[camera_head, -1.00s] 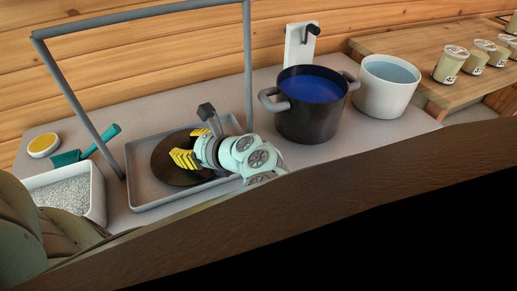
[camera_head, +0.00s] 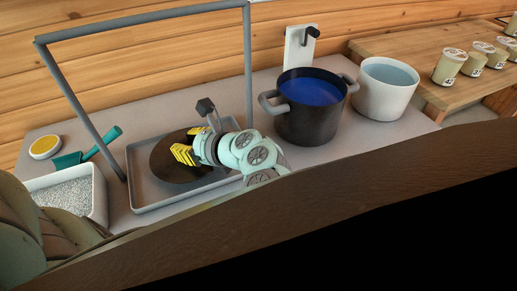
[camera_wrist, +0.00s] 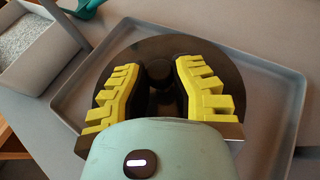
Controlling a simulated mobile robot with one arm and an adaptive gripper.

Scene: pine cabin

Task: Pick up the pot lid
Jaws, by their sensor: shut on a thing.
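The pot lid (camera_head: 163,165) is a dark round disc in the grey tray (camera_head: 150,206). It also shows in the wrist view (camera_wrist: 229,82), with a dark knob (camera_wrist: 158,70) at its middle. My gripper (camera_head: 180,155), with yellow stepped fingers, is over the lid. In the wrist view my gripper (camera_wrist: 157,85) has one finger on each side of the knob and is shut on it. The fingers and my wrist hide part of the lid. I cannot tell whether the lid is clear of the tray.
A grey frame (camera_head: 75,95) rises around the tray. A black pot (camera_head: 310,120) with blue contents and a white pot (camera_head: 383,98) stand to the right. A white bin of granules (camera_head: 98,195), a teal scoop (camera_head: 88,150) and a yellow-topped dish (camera_head: 45,146) are at left.

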